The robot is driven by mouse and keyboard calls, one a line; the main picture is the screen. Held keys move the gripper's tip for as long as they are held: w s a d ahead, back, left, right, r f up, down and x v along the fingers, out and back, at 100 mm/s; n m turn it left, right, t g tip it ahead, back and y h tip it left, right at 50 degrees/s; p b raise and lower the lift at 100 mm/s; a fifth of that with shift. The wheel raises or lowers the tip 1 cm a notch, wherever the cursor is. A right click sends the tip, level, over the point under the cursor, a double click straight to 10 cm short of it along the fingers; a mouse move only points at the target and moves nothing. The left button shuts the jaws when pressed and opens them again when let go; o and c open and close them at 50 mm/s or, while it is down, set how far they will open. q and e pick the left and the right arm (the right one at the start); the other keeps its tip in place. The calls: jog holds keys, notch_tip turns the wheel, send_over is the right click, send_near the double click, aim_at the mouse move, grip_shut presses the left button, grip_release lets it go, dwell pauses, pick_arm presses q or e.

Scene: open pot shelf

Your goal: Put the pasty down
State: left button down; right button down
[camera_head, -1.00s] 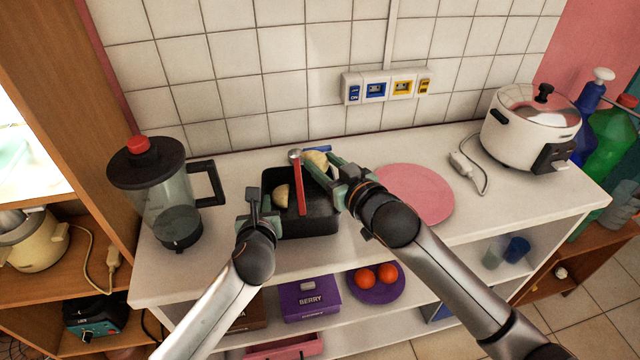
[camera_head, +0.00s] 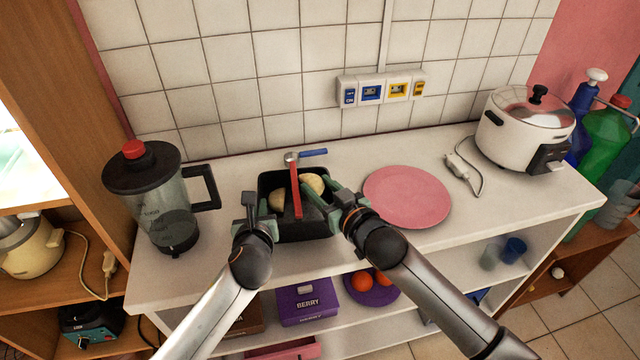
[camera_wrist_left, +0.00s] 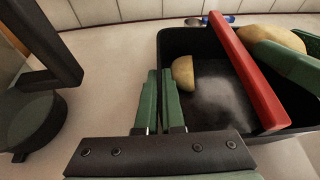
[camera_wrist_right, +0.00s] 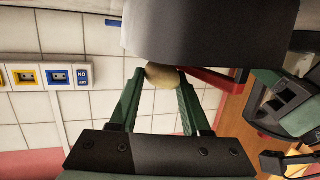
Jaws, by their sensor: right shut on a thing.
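The pale, rounded pasty (camera_head: 312,184) is between the fingertips of my right gripper (camera_head: 321,197), at the right part of a black square tray (camera_head: 305,230). My right gripper is shut on it; the right wrist view shows the pasty (camera_wrist_right: 165,76) between the green fingers. I cannot tell whether it touches the tray floor. A second pasty piece (camera_wrist_left: 183,73) lies inside the tray at its left wall. My left gripper (camera_wrist_left: 160,76) is shut and empty, just left of the tray.
A pink plate (camera_head: 407,196) lies right of the tray. A blender (camera_head: 165,200) stands left, a white cooker (camera_head: 525,125) far right. The front counter strip is clear.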

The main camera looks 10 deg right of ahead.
jog(key=c, duration=0.5)
grip_release()
jog(key=shift+f, duration=0.1)
jog(key=shift+o, duration=0.7)
jog(key=shift+a, duration=0.1)
jog(key=shift+r, duration=0.25)
jog(key=v, duration=1.2)
jog(key=shift+r, duration=0.45)
pick_arm(q)
jog(key=c, duration=1)
grip_release()
